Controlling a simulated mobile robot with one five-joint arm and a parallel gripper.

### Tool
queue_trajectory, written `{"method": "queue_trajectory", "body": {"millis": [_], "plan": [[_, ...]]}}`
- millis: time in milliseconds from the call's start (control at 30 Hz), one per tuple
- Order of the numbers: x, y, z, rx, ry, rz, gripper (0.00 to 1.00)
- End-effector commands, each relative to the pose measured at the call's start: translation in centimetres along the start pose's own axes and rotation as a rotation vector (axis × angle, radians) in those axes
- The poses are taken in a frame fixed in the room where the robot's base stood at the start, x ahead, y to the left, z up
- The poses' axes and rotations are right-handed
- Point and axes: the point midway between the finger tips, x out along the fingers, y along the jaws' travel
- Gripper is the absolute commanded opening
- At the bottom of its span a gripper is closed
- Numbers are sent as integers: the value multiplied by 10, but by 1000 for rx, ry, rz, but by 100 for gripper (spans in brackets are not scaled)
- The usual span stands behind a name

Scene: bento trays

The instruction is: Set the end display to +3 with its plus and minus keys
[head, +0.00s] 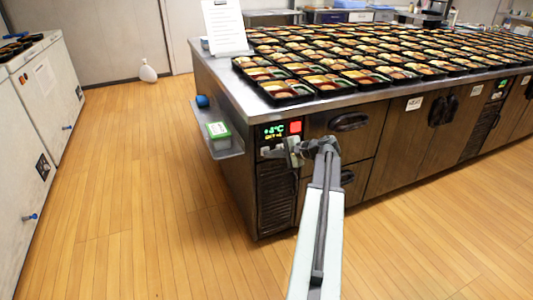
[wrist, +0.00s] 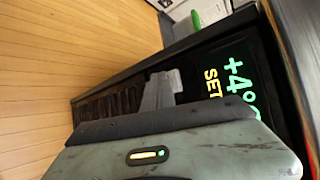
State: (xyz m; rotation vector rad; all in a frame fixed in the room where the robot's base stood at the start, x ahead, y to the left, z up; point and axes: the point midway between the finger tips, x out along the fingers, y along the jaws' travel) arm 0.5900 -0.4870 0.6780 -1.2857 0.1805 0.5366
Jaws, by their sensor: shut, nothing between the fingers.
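The end display (head: 274,132) is a black panel with lit digits on the near end of the steel counter's front. In the wrist view the display (wrist: 238,82) is turned on its side and shows a green +4° with a yellow SET below it; the value after SET is hidden. In the head view the SET line is too small to read surely. My gripper (head: 268,152) is shut and empty, just below the display, at its lower part. In the wrist view my gripper (wrist: 160,95) points at the dark front. The plus and minus keys are hidden, and contact cannot be told.
A red square (head: 295,127) sits right of the display. The counter (head: 230,80) carries many bento trays. A vent grille (head: 275,200) lies below.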

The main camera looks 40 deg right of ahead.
Motion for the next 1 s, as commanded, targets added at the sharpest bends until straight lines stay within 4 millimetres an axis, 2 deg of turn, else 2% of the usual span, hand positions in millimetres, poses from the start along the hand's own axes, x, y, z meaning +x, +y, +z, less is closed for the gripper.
{"method": "queue_trajectory", "body": {"millis": [333, 667, 1000], "plan": [[0, 0, 0, 0, 1, -1, 0], [-12, 8, 8, 1, 2, -1, 0], [-13, 9, 8, 1, 1, -1, 0]]}}
